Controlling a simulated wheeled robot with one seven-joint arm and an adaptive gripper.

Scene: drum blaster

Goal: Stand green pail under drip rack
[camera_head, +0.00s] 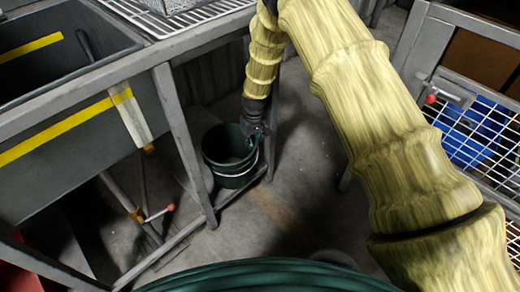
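The dark green pail (222,166) is upright, with its open mouth facing up and a pale handle wire around its side. It is low beside the leg of the metal frame, near its lower rail. The wire drip rack (178,22) is at the top, on that frame above the pail. My gripper (253,132) is small and dark and points down at the pail's right rim. Its fingers overlap the rim, and I cannot tell whether they hold it. I also cannot tell whether the pail's base touches the floor.
A deep grey sink (70,110) with yellow tape is at left. A metal mesh cage (470,140) holding blue items is at right. A dark green ribbed object (270,275) fills the bottom edge. Some concrete floor (305,150) is clear.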

